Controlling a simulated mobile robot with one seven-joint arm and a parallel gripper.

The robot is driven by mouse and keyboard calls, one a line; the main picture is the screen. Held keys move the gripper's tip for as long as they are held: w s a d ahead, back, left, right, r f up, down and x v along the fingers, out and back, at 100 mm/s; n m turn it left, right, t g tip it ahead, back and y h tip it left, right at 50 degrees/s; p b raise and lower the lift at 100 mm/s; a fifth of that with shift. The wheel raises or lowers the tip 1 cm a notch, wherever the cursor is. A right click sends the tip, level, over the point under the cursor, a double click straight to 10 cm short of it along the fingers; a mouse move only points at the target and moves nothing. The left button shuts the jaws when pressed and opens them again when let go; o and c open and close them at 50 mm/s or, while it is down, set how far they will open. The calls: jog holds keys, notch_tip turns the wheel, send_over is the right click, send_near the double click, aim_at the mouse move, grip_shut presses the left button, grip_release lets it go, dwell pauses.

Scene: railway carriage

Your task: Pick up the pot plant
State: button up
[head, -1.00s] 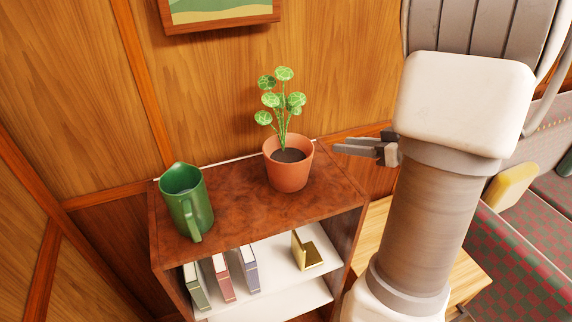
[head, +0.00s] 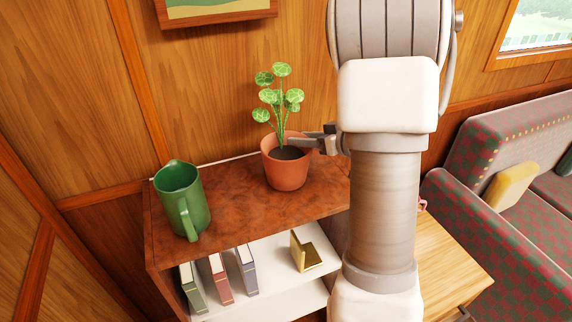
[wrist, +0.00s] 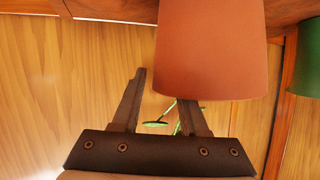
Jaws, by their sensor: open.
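The pot plant stands upright on the brown shelf top, a terracotta pot (head: 286,172) with dark soil and round green leaves (head: 280,97). In the wrist view the picture is upside down; the pot (wrist: 210,50) fills the top middle, and only bits of stem and leaf show. My gripper (head: 310,139) is open and empty, its fingers pointing left close to the pot's right rim. In the wrist view my gripper (wrist: 162,88) has one finger left of the pot; the other finger's tip is hidden behind the pot. I cannot tell whether it touches.
A green jug (head: 183,200) stands on the shelf top (head: 235,205) left of the plant. A wood-panelled wall is close behind. A wooden table (head: 440,265) and checkered seats (head: 520,235) are at right.

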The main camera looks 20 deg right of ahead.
grip_shut()
jog(key=shift+s+f, duration=0.1)
jog(key=shift+f, duration=0.05)
dwell(1.2)
